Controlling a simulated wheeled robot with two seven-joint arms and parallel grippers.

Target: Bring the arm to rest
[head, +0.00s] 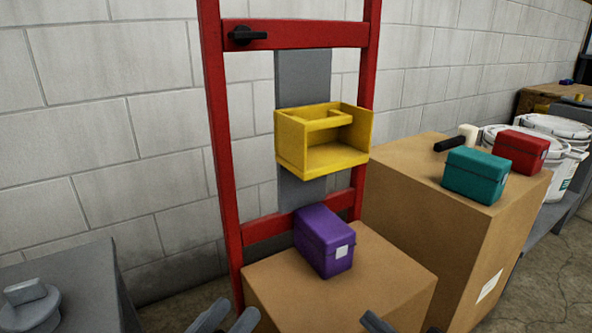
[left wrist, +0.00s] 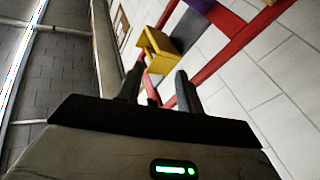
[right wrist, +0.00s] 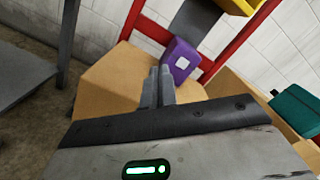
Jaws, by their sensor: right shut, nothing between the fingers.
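My left gripper (head: 229,314) is at the bottom of the head view, left of centre. Its two fingers stand apart with nothing between them, as the left wrist view also shows (left wrist: 158,80). My right gripper (head: 373,319) is at the bottom edge of the head view, mostly cut off. In the right wrist view (right wrist: 158,76) its fingers are together and hold nothing. Both grippers appear apart from the objects around them.
A purple box (head: 322,245) sits on a cardboard box (head: 385,280). A yellow bin (head: 345,155) hangs on a red frame (head: 219,150). A taller carton (head: 430,215) at right bears teal (head: 474,176) and red (head: 522,150) boxes. A grey table (head: 75,275) stands left.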

